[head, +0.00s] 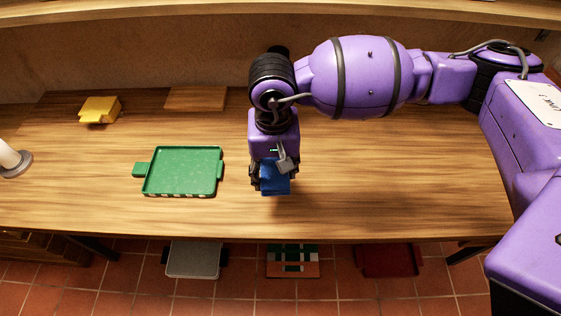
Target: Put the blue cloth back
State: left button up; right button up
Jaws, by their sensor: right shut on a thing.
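The blue cloth (275,182) is a small folded dark blue piece near the front middle of the wooden table. My right gripper (270,188) points down at it and is shut on it. The fingers and the gripper body hide part of the cloth. I cannot tell whether its lower edge touches the table or hangs just above it. My left gripper is not in view.
A green tray (183,149) lies left of the cloth. A yellow block-like thing (100,108) and a flat wooden board (196,99) lie at the back. A pale upright thing on a grey base (19,168) stands at the left edge. The table right of my gripper is clear.

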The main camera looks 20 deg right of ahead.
jog(key=w+d+f, duration=0.1)
jog(key=f, duration=0.1)
jog(key=w+d+f, duration=0.1)
jog(key=d+f, duration=0.1)
jog(key=w+d+f, duration=0.2)
jog(key=shift+w+f, duration=0.1)
jog(key=shift+f, duration=1.65)
jog(key=shift+f, duration=0.35)
jog(key=o, duration=1.4)
jog(key=shift+o, duration=0.2)
jog(key=shift+r, duration=0.1)
notch_tip(320, 180, up, 8)
jog(key=shift+w+d+b, duration=0.15)
jog(key=shift+d+b, duration=0.05)
jog(key=shift+b, duration=0.1)
